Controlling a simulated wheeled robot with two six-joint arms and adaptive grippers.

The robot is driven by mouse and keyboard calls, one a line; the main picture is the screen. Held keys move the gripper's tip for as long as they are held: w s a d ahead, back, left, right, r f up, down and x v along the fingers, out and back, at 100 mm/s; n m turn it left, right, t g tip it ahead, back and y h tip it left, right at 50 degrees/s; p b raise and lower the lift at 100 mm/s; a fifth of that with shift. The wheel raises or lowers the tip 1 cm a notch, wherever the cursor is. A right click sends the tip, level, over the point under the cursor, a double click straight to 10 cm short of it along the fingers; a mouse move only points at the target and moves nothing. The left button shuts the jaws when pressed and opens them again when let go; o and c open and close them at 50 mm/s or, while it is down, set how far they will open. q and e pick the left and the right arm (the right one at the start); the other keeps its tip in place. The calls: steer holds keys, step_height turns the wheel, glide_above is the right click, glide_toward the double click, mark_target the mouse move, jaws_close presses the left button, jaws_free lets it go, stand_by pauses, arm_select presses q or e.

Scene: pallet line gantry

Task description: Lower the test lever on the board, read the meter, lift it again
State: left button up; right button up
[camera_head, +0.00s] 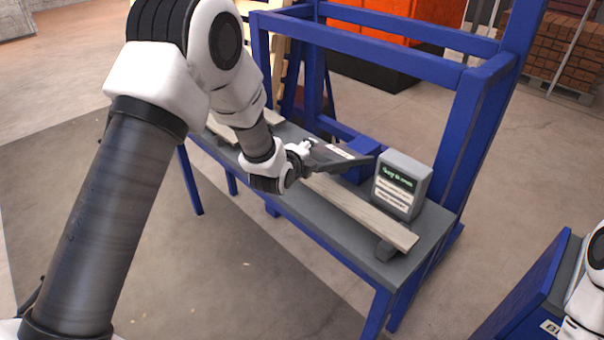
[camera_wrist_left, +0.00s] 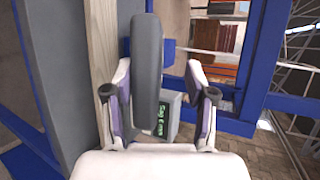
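The wooden board (camera_head: 350,205) lies along the grey bench. The test lever (camera_head: 342,157), a dark grey bar with a pale label, sticks out over the board from a blue mount (camera_head: 362,147). The grey meter box (camera_head: 402,185) stands behind the board; its green display seems to read "Sag 0 mm". My left gripper (camera_head: 304,155) is at the lever's near end. In the left wrist view the lever (camera_wrist_left: 147,70) stands between its open fingers, with a gap on the right; contact on the left is unclear. The meter (camera_wrist_left: 168,118) shows behind. My right gripper is out of view.
A blue gantry frame (camera_head: 470,115) rises behind the bench (camera_head: 325,225). A blue panel (camera_head: 530,290) stands at the lower right, beside part of my right arm. An orange bin (camera_head: 390,30) and stacked bricks (camera_head: 565,50) are farther back. The floor in front is clear.

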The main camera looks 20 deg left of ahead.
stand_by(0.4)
arm_select(q)
steer(key=p+v, duration=0.2)
steer(key=v, duration=0.7)
steer(key=shift+f, duration=0.3)
steer(key=shift+a, duration=0.1)
stand_by(0.4)
